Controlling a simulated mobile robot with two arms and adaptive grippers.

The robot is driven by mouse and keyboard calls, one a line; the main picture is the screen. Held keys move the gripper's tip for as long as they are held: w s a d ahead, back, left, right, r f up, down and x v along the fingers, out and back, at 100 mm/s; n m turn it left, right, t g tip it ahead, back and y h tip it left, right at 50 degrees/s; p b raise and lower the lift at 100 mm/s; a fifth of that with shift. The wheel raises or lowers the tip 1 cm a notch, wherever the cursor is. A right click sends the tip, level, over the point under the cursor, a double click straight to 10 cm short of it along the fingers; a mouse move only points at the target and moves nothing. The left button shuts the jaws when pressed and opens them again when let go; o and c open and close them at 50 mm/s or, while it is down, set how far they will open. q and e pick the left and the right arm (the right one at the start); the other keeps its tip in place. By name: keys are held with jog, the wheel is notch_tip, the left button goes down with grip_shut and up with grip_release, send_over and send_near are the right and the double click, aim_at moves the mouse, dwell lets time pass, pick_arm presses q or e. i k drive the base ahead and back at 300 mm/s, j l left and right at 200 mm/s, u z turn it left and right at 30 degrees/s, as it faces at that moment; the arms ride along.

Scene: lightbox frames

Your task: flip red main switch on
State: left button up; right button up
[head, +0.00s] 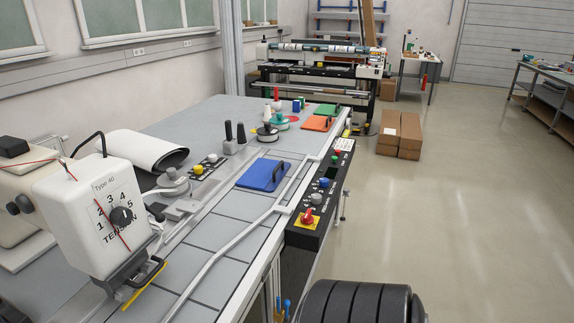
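The red main switch (308,216) is a red rotary knob on a yellow plate. It sits at the near end of a black control panel (325,200) along the right edge of the worktable. A grey knob, a blue knob and small green and red buttons are further along the same panel. The switch's on and off marks are too small to read. Neither of my grippers is in view.
The long grey worktable (205,240) fills the left, with a sewing-machine-like head (95,215) at its near left. A white tube (232,252) runs along the tabletop beside the panel. Cardboard boxes (400,135) stand on the floor behind.

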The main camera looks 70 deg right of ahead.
aim_at(307, 220)
jog(key=z, duration=2.5)
